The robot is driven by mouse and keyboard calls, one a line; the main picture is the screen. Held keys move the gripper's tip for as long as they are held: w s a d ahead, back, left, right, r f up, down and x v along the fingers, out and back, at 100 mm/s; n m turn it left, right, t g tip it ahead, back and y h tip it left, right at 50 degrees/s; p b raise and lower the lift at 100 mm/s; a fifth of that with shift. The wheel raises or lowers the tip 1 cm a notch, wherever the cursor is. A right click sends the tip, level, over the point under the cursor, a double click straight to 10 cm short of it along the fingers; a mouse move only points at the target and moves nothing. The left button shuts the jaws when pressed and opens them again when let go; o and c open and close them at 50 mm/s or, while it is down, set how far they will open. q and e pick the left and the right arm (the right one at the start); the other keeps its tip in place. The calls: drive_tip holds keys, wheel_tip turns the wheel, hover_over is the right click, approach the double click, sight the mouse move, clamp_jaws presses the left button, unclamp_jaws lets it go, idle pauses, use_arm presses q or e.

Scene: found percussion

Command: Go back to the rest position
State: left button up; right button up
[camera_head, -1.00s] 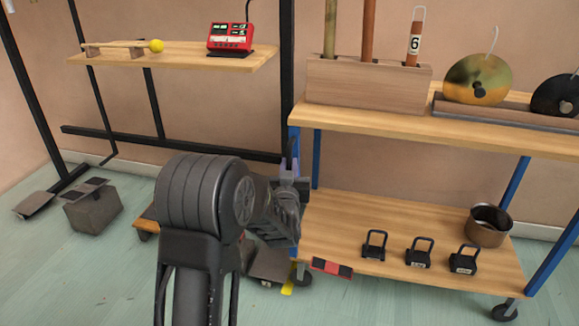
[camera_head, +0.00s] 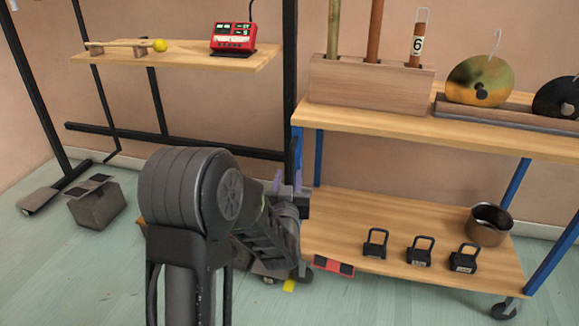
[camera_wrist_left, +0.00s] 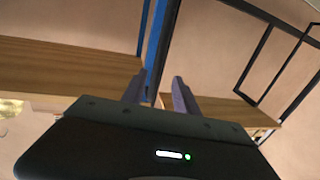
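My left gripper (camera_head: 288,182) is in front of the blue and black posts between the two shelf units in the head view. Its arm rises from the bottom of the picture and bends right. In the left wrist view its two fingers (camera_wrist_left: 157,92) stand apart with nothing between them. The fingers point towards the shelf posts and the wall. My right gripper does not show in either view.
A wooden cart (camera_head: 400,113) on the right holds a block with upright tubes, and cymbals. Its lower shelf (camera_head: 345,222) carries several black weights and a metal pot (camera_head: 488,225). A wall shelf (camera_head: 180,58) holds a red device (camera_head: 233,38) and a yellow-headed mallet (camera_head: 160,45).

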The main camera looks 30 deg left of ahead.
use_arm(q)
drive_tip(key=shift+v, duration=1.05)
